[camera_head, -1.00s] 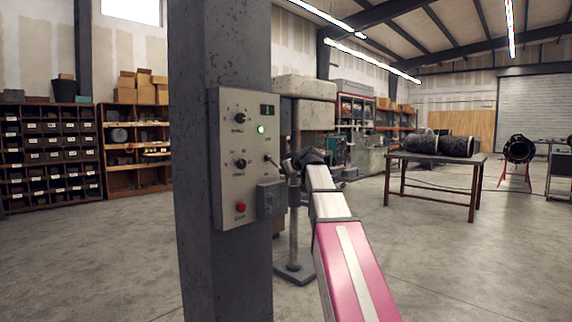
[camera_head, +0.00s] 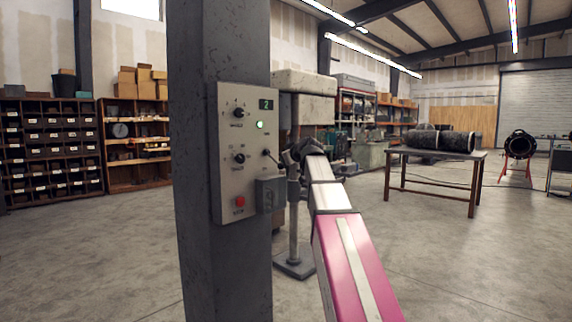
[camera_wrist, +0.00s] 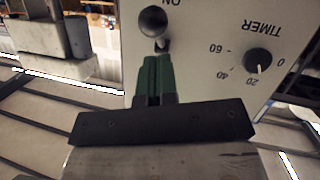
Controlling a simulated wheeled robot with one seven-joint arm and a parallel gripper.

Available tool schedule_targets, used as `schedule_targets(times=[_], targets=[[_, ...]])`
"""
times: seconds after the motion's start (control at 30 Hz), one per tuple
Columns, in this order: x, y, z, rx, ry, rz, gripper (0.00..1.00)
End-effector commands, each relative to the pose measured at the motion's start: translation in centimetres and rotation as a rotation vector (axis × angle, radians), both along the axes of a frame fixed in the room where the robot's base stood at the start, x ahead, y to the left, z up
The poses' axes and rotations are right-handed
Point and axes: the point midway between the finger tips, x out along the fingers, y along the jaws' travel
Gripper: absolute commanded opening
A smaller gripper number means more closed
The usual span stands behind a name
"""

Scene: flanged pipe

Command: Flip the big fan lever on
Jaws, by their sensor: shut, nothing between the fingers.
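The grey control panel (camera_head: 226,185) is on the dark column. Its small lever (camera_head: 266,152) with a round dark knob sticks out at the right edge; in the head view its knob is raised. In the wrist view the picture is upside down, and the lever's knob (camera_wrist: 153,20) is just beyond my fingertips, next to the "ON" label. My gripper (camera_wrist: 155,58) has its green fingers shut together and empty, close to the lever's base. Whether they touch it I cannot tell. In the head view my gripper (camera_head: 283,163) is small and partly hidden at the panel's right side.
The panel also has an upper knob (camera_head: 238,112), a timer knob (camera_wrist: 257,61), a lit green lamp (camera_head: 260,125), a display (camera_head: 265,104) and a red button (camera_head: 240,201). A grey box (camera_head: 270,194) sits below the lever. A table (camera_head: 435,155) stands right; the floor between is clear.

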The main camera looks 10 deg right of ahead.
Motion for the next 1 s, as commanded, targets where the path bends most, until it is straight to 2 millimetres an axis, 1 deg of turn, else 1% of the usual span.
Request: schedule_targets(times=[0.03, 0.07, 0.1, 0.3, 0.5, 0.7, 1.0], targets=[[-0.3, 0.3, 1.0, 0.000, -0.003, 0.000, 0.00], [-0.5, 0.5, 1.5, 0.000, -0.003, -0.001, 0.00], [-1.6, 0.0, 1.4, 0.000, -0.002, -0.002, 0.00], [-5.5, -1.6, 2.2, 0.001, -0.002, -0.003, 0.00], [-8.2, -2.8, 2.9, 0.000, -0.001, -0.003, 0.00], [-9.4, -3.3, 3.3, 0.000, -0.001, -0.001, 0.00], [-9.4, -3.4, 3.4, 0.000, -0.001, -0.001, 0.00]])
